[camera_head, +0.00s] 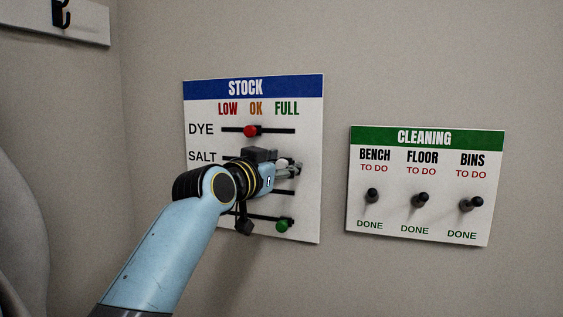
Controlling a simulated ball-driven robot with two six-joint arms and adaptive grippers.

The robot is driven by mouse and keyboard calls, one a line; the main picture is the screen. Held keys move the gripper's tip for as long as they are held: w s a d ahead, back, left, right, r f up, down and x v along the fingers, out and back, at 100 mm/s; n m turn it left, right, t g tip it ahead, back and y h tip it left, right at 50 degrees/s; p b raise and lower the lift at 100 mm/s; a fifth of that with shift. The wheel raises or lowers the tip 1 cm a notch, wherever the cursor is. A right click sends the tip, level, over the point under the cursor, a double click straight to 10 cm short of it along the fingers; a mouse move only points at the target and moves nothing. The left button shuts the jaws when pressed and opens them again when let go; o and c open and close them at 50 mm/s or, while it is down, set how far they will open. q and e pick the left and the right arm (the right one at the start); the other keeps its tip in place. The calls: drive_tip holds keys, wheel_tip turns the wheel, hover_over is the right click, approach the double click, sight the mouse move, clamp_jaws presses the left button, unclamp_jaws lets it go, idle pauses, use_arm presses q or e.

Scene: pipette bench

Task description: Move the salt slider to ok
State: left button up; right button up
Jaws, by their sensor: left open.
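The white STOCK board (203,105) hangs on the wall, with a blue header and the columns LOW, OK and FULL. Its SALT row (202,156) is second from the top. My left gripper (287,166) is open at the right part of this row, below FULL, close to the board. The gripper and wrist cover most of the salt track, and I cannot clearly make out the salt knob among the fingers. The red DYE knob (250,130) sits around OK on the row above. My right gripper is not in view.
A green knob (283,225) sits towards FULL on the lowest track; the row labels there are hidden by my arm. The CLEANING board (417,240) with three dark switches is to the right. A dark hook (61,14) is at the top left.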

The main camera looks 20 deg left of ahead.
use_arm(q)
drive_tip(key=shift+w, duration=0.1)
clamp_jaws()
idle(0.3)
